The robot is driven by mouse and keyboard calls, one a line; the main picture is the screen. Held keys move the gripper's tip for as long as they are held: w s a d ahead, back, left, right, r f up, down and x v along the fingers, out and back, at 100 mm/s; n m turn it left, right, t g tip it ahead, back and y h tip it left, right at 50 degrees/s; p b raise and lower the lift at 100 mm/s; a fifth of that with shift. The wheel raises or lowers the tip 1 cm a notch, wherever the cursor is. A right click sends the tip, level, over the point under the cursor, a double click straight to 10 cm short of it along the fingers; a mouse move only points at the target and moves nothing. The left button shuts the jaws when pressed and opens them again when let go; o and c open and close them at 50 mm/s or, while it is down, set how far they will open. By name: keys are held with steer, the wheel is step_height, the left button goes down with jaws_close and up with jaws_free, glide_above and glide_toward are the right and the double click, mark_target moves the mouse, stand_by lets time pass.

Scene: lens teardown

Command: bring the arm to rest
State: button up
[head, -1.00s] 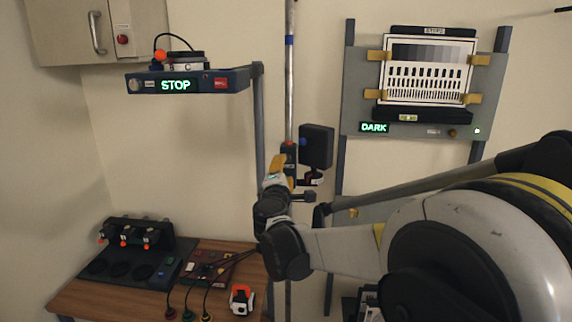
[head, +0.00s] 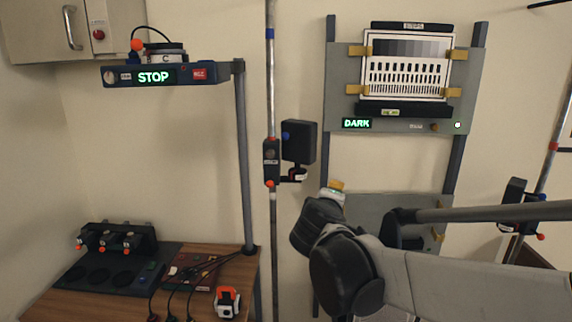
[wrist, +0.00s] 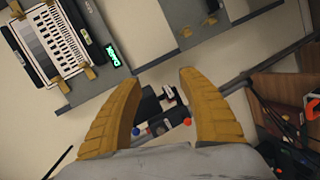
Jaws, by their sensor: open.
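My gripper (wrist: 162,105) shows in the wrist view as two yellow ribbed fingers, spread apart with nothing between them. Beyond the gap, a dark box on the pole (wrist: 160,112) is seen at a distance. In the head view my arm reaches in from the right. Its dark wrist is in front of the lower grey panel (head: 375,212), right of the vertical pole (head: 270,90). The fingers are mostly hidden there behind the wrist; only a small yellow part shows.
A chart board (head: 405,70) with a green DARK display hangs on the wall. A shelf with a STOP display (head: 215,74) is at upper left. The wooden table (head: 240,290) holds a black station (head: 115,262) and a white-orange device (head: 227,301). A second pole (head: 552,145) stands at right.

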steer(key=s+d+f+m+g+b, duration=0.2)
steer(key=s+d+f+m, duration=0.3)
steer(key=s, duration=0.3)
steer(key=s+d+f+m+g+b, duration=0.2)
steer(key=s+d+f+g, duration=0.1)
steer(key=s+d+f, duration=0.4)
steer(key=s+a+f+m+g+y+b, duration=0.1)
steer(key=s+a+f+m+y, duration=0.1)
steer(key=s+f, duration=0.3)
steer(key=s+a+f+m+g+y+b, duration=0.1)
steer(key=s+f, duration=0.4)
steer(key=s, duration=0.5)
steer(key=m+b, duration=0.1)
steer(key=m, duration=0.1)
steer(key=shift+a+m+y, duration=0.3)
steer(key=shift+a+y, duration=0.05)
steer(key=shift+y, duration=0.05)
